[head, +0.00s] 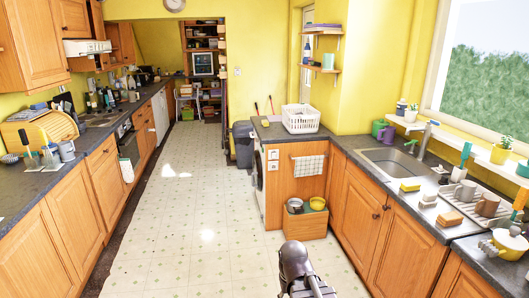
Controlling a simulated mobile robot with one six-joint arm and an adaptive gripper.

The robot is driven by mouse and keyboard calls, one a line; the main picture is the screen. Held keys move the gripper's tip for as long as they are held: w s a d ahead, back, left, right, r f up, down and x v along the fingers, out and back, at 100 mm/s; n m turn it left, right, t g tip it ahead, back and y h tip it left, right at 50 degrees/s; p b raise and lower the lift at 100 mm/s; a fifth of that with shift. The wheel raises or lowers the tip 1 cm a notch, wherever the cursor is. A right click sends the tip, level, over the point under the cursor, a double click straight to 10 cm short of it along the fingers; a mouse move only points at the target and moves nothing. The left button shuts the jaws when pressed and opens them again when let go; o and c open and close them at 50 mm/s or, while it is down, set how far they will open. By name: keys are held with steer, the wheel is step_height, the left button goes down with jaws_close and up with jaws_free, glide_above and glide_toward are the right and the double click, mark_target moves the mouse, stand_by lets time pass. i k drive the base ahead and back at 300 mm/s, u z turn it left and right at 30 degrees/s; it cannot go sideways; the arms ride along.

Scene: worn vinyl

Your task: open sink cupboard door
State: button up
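The sink (393,161) is set into the dark worktop on the right. Below it is the wooden sink cupboard, with a left door (352,212) and a right door (408,250). Both doors look shut, and small dark knobs show near where they meet. A dark grey part of my arm (295,262) rises at the bottom of the view, left of the cupboard and apart from it. My gripper's fingers cannot be made out.
A wooden box (305,222) with bowls on it stands on the floor by the cabinet end, left of the sink cupboard. A washing machine (259,180) is behind it. Pale tiled floor (190,225) is clear between the two counter rows. Mugs and a drying rack crowd the right worktop.

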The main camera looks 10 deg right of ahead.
mark_target(359, 223)
steer(key=z, duration=0.6)
steer(key=i, duration=1.2)
steer(key=z, duration=0.55)
